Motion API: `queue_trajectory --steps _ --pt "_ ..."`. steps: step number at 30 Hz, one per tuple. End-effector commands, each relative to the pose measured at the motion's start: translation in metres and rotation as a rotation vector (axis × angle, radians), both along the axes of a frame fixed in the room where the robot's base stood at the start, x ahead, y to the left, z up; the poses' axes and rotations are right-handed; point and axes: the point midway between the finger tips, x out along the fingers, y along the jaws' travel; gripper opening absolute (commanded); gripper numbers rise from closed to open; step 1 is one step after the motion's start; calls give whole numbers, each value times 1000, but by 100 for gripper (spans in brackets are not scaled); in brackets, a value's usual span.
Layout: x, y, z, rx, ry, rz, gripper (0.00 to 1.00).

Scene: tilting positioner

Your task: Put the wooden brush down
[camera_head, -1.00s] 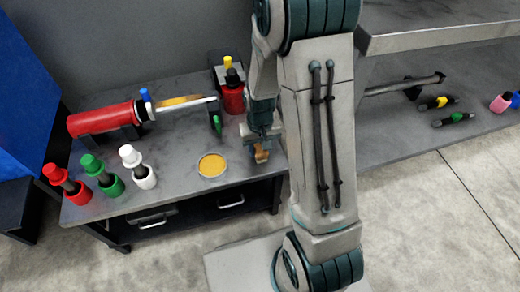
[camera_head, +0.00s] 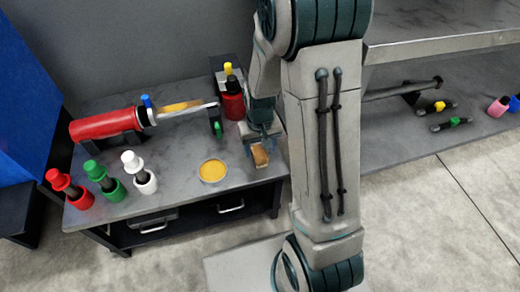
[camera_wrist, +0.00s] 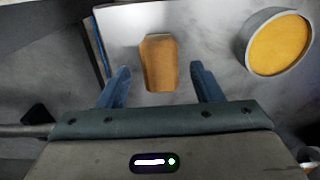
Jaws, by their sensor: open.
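The wooden brush (camera_wrist: 158,62) is a brown block lying on the grey table top, seen from above in the wrist view. In the head view the brush (camera_head: 260,155) lies near the table's right front edge, beside my arm. My gripper (camera_wrist: 160,82) is open, with one blue finger on each side of the brush's near end and visible gaps to both. In the head view my gripper (camera_head: 263,138) is partly hidden behind the arm, just behind the brush.
A round dish with yellow contents (camera_head: 212,171) sits left of the brush. Red, green and white capped holders (camera_head: 146,180) stand along the front left. A red cylinder on a stand (camera_head: 105,124) lies behind them. A red container (camera_head: 232,103) stands at the back.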

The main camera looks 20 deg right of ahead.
Motion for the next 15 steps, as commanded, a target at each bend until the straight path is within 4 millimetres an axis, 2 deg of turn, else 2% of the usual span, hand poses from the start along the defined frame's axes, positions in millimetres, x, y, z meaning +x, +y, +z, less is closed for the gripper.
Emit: queue_trajectory --steps 1,6,10,15 --pt "1 0 18 0 -5 0 60" --pt "1 0 55 0 -5 0 60" --pt "1 0 76 0 -4 0 60" --pt "0 0 90 0 -2 0 60"
